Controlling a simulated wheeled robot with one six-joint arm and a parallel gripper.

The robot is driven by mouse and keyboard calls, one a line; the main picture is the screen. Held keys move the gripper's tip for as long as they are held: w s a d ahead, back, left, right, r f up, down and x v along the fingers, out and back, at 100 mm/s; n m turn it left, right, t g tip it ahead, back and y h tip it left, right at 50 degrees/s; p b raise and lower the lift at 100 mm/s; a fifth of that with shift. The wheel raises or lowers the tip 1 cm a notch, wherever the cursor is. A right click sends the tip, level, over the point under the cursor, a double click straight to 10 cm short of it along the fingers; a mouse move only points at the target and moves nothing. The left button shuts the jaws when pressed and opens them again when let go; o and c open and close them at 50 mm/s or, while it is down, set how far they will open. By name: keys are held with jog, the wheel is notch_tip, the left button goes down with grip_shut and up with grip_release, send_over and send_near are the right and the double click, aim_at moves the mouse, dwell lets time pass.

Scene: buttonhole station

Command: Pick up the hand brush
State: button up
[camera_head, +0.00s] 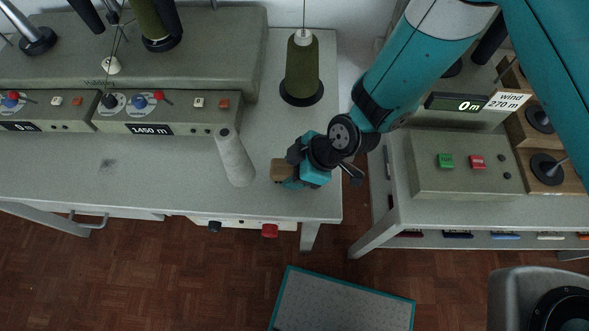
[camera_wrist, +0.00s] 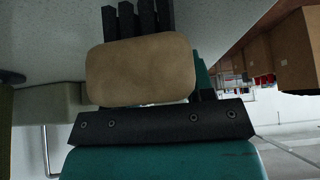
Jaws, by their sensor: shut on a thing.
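The hand brush (camera_head: 283,169) shows as a small brown wooden block at my gripper, over the right front part of the left table. In the wrist view the brush (camera_wrist: 141,69) is a tan block with rounded corners, with several dark strips beyond it. My gripper (camera_head: 291,173) is shut on the brush. Its black and teal parts lie close around the block in the wrist view. I cannot tell whether the brush touches the table top.
A pale grey cone (camera_head: 234,158) stands just left of my gripper. A green thread spool (camera_head: 302,70) stands behind it. The left table (camera_head: 180,180) ends just right of my gripper. Across a gap is a second table with a button box (camera_head: 463,166).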

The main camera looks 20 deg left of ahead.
notch_tip(320, 180, up, 19)
jog(key=b, duration=0.1)
jog(key=shift+b, duration=0.35)
